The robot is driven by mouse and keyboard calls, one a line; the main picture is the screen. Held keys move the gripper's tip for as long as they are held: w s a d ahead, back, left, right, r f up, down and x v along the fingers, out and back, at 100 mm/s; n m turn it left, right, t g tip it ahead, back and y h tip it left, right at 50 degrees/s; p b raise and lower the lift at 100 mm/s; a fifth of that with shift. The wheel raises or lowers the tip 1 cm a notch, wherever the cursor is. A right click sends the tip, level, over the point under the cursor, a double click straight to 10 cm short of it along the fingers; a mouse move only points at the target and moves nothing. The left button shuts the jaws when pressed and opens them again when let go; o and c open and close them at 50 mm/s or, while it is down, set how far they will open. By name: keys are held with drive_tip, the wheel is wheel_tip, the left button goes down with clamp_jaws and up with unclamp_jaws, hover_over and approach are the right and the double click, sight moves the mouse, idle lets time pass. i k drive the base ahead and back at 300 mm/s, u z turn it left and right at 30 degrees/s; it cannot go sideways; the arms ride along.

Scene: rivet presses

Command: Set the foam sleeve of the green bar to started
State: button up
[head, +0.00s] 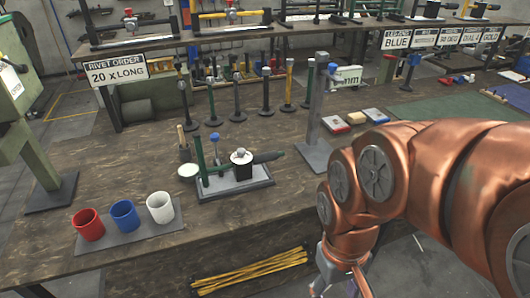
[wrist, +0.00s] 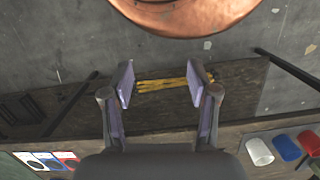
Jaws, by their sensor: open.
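On the wooden bench in the head view, a small press (head: 236,186) stands on a grey base plate. My gripper (wrist: 160,85) is open and empty, low in front of the bench, apart from the press. The press is not in the wrist view.
Red (head: 89,224), blue (head: 124,215) and white (head: 160,207) cups stand on a mat left of the press. A grey column (head: 318,115) stands behind right. Yellow rods (head: 250,271) lie below the bench front. Several upright posts stand behind.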

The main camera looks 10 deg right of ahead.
sight(259, 158)
drive_tip(key=k, duration=0.5)
drive_tip(key=z, duration=1.1)
drive_tip(key=i, duration=0.9)
drive_tip(key=u, duration=2.15)
drive_tip(key=i, duration=0.5)
drive_tip(key=z, duration=0.05)
